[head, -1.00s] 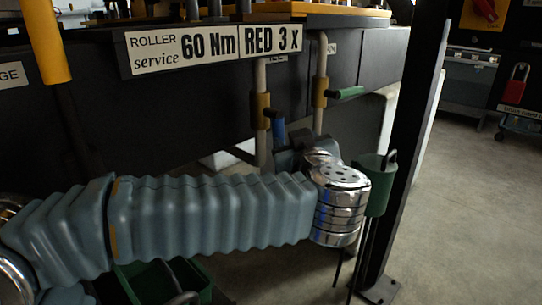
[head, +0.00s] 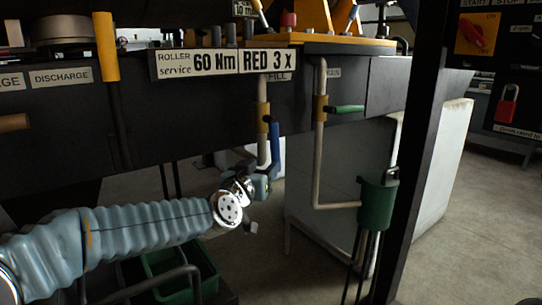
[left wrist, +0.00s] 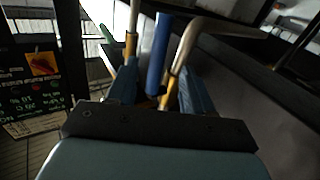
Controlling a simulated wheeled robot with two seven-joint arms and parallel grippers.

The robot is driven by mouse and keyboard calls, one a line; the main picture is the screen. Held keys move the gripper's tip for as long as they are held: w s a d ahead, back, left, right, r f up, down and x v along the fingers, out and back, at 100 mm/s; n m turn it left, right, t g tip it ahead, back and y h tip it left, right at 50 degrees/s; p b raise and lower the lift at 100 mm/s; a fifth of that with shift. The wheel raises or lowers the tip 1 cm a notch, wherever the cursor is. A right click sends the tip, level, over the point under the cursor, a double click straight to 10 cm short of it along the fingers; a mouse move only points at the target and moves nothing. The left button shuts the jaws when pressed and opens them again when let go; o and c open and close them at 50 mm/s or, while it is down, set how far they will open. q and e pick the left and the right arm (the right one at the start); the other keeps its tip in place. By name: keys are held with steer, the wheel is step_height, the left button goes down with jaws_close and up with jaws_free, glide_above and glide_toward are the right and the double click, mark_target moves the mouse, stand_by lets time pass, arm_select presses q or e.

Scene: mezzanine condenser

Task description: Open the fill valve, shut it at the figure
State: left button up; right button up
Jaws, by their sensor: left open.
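The fill valve (head: 263,113) is a yellow body on a pale vertical pipe, below a partly covered FILL label (head: 278,77). Its blue lever (head: 275,143) hangs down along the pipe. My left gripper (head: 266,181) is at the lever's lower end in the head view, its fingers partly hidden. In the left wrist view my left gripper (left wrist: 160,88) is open, with the blue lever (left wrist: 158,50) between its two fingers. I cannot tell whether they touch it. My right gripper is not in view. No level scale or readable figure for the fill shows.
A second valve with a green lever (head: 347,109) sits on the pipe to the right, above a green funnel cup (head: 377,203). A dark post (head: 413,150) stands right of it. A green crate (head: 175,275) stands below my arm.

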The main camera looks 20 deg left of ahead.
mark_target(274, 156)
arm_select(q)
steer(key=w, duration=0.3)
steer(key=w+p, duration=0.1)
steer(key=w, duration=0.5)
steer(key=shift+w+d, duration=0.35)
jaws_close()
